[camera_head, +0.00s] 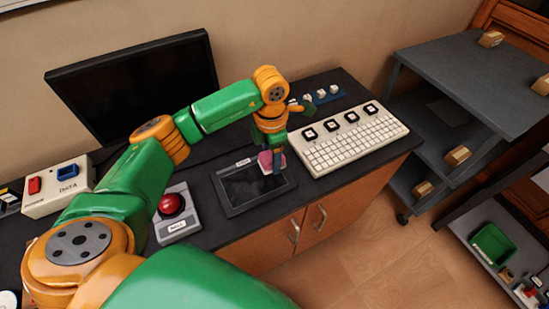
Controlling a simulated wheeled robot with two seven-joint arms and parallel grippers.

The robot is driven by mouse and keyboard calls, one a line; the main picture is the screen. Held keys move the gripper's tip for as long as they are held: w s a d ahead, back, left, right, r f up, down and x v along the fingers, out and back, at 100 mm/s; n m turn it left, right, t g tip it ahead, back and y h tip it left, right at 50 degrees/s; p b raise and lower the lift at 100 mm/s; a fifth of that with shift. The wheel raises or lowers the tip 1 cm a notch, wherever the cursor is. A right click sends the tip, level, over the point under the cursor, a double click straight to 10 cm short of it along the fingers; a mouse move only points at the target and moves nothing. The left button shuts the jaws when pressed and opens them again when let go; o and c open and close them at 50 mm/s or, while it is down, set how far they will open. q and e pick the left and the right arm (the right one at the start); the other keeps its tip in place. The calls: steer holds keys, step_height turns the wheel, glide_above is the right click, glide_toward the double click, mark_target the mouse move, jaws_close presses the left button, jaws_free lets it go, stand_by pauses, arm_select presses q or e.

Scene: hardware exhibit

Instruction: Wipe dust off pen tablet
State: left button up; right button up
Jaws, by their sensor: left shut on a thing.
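The pen tablet (246,190) is a dark flat slab with a grey frame and a small label at its top edge. It lies on the black counter near the front edge. My left gripper (276,158) points down over the tablet's right part. It is shut on a small pink thing (265,160), which looks like a sponge or cloth. I cannot tell whether the pink thing touches the tablet. Dust on the screen is too small to make out. My right gripper is not in view.
A white keyboard (350,143) lies right of the tablet. A red button box (172,213) stands to its left, and a white box with switches (58,186) farther left. A dark monitor (135,85) stands behind. A grey shelf cart (470,75) stands at the right.

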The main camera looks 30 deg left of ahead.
arm_select(q)
steer(key=r, duration=0.1)
steer(key=r+p, duration=0.1)
steer(key=shift+w+d+r+p, duration=0.1)
steer(key=shift+w+r+p, duration=0.1)
steer(key=shift+r+p, duration=0.15)
steer(key=shift+s+r, duration=0.1)
steer(key=shift+r, duration=0.35)
